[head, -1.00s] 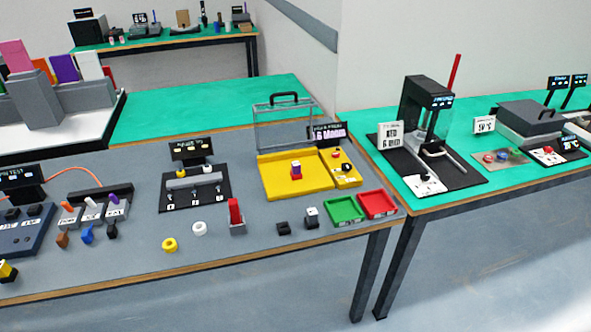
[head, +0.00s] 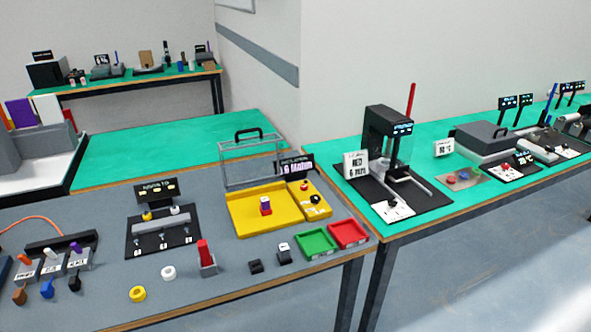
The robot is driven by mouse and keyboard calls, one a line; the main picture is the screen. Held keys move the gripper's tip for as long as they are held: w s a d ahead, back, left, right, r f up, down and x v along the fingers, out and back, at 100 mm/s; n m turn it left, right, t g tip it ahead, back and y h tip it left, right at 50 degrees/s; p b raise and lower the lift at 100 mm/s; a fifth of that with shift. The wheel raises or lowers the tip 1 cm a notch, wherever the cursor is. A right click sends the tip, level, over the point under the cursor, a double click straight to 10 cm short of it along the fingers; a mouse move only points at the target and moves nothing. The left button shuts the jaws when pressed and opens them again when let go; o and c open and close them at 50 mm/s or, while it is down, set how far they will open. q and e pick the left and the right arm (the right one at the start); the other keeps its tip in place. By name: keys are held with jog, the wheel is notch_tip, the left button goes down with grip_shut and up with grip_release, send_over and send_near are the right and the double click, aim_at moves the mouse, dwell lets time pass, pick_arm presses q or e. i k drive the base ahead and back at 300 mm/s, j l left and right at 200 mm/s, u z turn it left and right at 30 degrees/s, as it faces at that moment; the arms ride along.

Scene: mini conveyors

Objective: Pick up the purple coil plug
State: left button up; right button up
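A small plug with a purple top (head: 75,247) stands at the right end of a row of sockets at the left edge of the near grey table. A white-topped plug (head: 50,252) and an orange-topped plug (head: 25,258) stand to its left in the same row. I cannot tell from this view how deep the purple one sits. In front of the row are a brown piece (head: 19,296), a blue piece (head: 46,289) and a black piece (head: 75,284). Neither of my grippers is in view.
A switch panel (head: 140,247) stands to the right of the plugs. A yellow ring (head: 138,294), a white ring (head: 168,272) and a red-levered block (head: 207,258) lie near the front edge. A yellow tray (head: 240,220) and green tray (head: 314,246) are farther right.

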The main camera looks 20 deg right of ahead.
aim_at(265, 203)
jog(key=i+j, duration=0.4)
jog(key=i+j+z, duration=0.1)
jog(key=i+j, duration=0.25)
jog(key=j, duration=0.15)
